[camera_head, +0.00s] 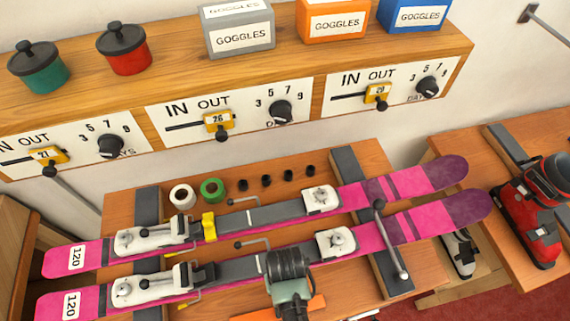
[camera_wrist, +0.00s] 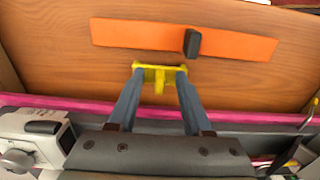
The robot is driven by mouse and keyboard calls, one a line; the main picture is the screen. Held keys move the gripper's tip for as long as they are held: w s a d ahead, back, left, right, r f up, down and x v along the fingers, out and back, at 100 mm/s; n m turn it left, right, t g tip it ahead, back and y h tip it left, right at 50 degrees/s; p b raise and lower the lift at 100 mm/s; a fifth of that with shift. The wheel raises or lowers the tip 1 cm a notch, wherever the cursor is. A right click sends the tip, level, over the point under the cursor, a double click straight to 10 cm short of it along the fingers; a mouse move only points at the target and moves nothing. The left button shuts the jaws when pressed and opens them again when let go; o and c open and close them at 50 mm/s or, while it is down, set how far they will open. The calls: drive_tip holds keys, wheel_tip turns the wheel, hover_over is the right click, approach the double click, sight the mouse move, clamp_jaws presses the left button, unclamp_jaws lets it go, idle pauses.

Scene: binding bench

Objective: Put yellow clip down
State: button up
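In the wrist view, the yellow clip (camera_wrist: 159,76) sits between the two blue-grey fingertips of my gripper (camera_wrist: 160,74). The fingers touch it at both sides, and its short middle stem points back toward the palm. The clip is just short of an orange strip over the wooden bench top; whether it touches the wood is hard to tell. In the head view, my wrist hides the fingertips and this clip. Another yellow piece (camera_head: 209,226) stands at the binding of the upper pink ski (camera_head: 262,217).
The lower pink ski (camera_head: 400,231) lies just behind my gripper. The orange strip (camera_wrist: 120,33) with a black block (camera_wrist: 192,42) lies on bare bench wood. A white roll (camera_head: 182,196) and a green roll (camera_head: 212,189) are at the back. A metal bar (camera_head: 391,240) stands to the right.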

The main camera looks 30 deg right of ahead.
clamp_jaws()
drive_tip(key=shift+r, duration=0.1)
